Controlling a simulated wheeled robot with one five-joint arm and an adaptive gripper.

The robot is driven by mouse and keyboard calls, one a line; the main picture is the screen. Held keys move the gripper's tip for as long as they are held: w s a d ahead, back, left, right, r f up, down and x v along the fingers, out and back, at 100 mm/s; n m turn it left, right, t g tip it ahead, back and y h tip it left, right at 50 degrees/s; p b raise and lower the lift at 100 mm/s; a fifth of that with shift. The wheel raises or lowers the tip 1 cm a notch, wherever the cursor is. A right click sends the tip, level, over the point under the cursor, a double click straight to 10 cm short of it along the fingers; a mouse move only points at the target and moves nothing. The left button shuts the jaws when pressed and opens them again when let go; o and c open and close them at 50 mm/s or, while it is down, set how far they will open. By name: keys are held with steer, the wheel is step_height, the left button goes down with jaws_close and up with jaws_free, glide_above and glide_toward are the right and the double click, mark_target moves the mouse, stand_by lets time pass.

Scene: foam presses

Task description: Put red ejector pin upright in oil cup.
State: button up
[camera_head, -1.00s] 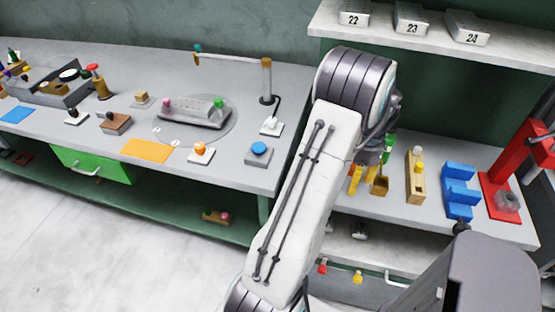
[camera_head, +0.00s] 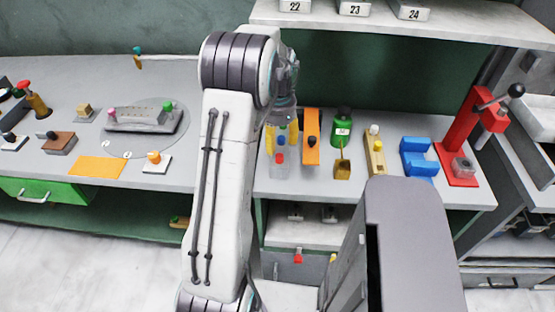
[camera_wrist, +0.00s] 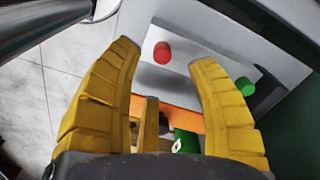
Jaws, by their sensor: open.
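A red cylinder, which looks like the ejector pin (camera_wrist: 162,52), stands on a light grey block in the wrist view. It also shows as a small red top (camera_head: 280,158) on the right bench in the head view. In the head view my gripper (camera_head: 282,132) hangs over the left part of the right bench, by the red pin. A small brass-coloured square cup (camera_head: 342,169), likely the oil cup, stands on the bench right of the pin.
An orange block (camera_head: 311,140) and a green bottle (camera_head: 342,125) stand close to my gripper. A yellow block (camera_head: 375,155), blue stepped block (camera_head: 416,157) and red press (camera_head: 465,135) stand further right. A green cylinder (camera_wrist: 245,86) is beside my right finger. A shelf (camera_head: 400,22) overhangs the bench.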

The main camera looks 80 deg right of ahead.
mark_target(280, 155)
steer(key=shift+f+m, duration=0.2)
steer(key=shift+m, duration=0.2)
steer(key=shift+f, duration=0.3)
steer(key=shift+s+d+f+p, duration=0.15)
steer(key=shift+f+p, duration=0.3)
steer(key=shift+f, duration=1.15)
steer(key=shift+s+d+f+p, duration=0.15)
steer(key=shift+f+p, duration=0.25)
steer(key=shift+f, duration=1.2)
steer(key=shift+o, duration=0.2)
steer(key=shift+w, duration=0.1)
jaws_close()
